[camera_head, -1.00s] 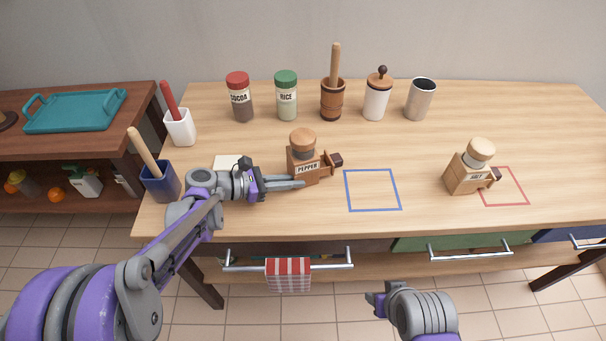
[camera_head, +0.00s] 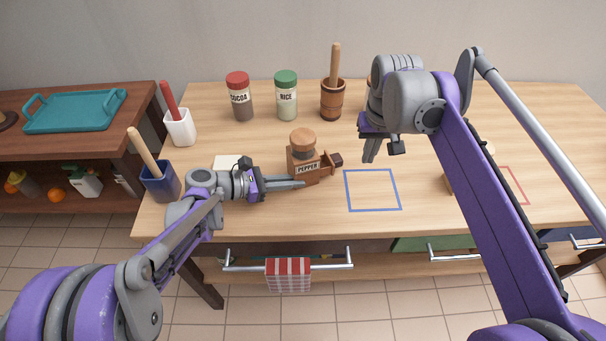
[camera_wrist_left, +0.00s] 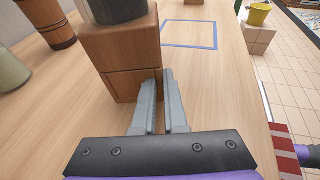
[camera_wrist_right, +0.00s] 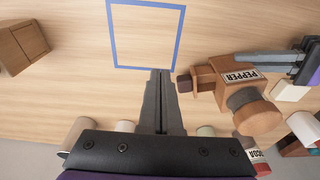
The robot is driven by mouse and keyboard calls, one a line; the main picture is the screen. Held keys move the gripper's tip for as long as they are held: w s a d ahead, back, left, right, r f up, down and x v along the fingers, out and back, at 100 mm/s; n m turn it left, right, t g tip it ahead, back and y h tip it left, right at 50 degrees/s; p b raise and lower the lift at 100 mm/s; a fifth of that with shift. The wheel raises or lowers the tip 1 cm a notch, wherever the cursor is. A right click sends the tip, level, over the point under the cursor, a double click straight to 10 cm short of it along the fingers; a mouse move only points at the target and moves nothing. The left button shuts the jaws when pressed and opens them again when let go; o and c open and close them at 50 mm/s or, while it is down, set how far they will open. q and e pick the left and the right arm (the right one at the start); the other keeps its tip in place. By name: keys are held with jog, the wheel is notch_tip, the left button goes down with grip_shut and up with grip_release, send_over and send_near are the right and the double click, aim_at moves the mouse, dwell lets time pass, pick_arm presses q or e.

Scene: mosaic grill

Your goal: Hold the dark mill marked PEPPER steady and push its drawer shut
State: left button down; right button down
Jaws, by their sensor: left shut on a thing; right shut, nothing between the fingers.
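The PEPPER mill (camera_head: 303,162) stands upright on the table, a brown wooden body with a round cap. Its drawer (camera_head: 327,162) sticks out to the right, with a dark knob (camera_head: 337,159); both also show in the right wrist view, the drawer (camera_wrist_right: 204,79) and the knob (camera_wrist_right: 184,84). My left gripper (camera_head: 302,183) is shut on the mill low at its front; in the left wrist view the fingers (camera_wrist_left: 160,74) are against the base's corner. My right gripper (camera_head: 368,158) is shut and empty, right of the knob and apart from it, above the table.
A blue square outline (camera_head: 372,190) lies right of the mill. My right arm hides most of the SALT mill (camera_head: 449,185) and part of a red outline (camera_head: 516,184). COCOA (camera_head: 239,98) and RICE (camera_head: 286,96) jars and a wooden mortar (camera_head: 332,100) stand behind.

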jog(key=g, duration=0.1)
send_near(339, 156)
jog(key=d, duration=0.4)
jog(key=w, duration=0.2)
jog(key=shift+g, duration=0.3)
jog(key=shift+s+f, duration=0.2)
jog(key=shift+f, duration=4.4)
jog(key=shift+s+a, duration=0.1)
jog(key=shift+a, duration=0.25)
jog(key=shift+s+a, duration=0.25)
jog(key=shift+a, duration=0.55)
jog(key=shift+s+a, duration=0.2)
jog(key=shift+a, duration=0.55)
jog(key=shift+s+a, duration=0.25)
jog(key=shift+a, duration=0.55)
jog(key=shift+w+d, duration=0.25)
jog(key=shift+d, duration=0.5)
jog(key=shift+r, duration=4)
pick_arm(q)
jog(key=c, duration=0.9)
grip_release()
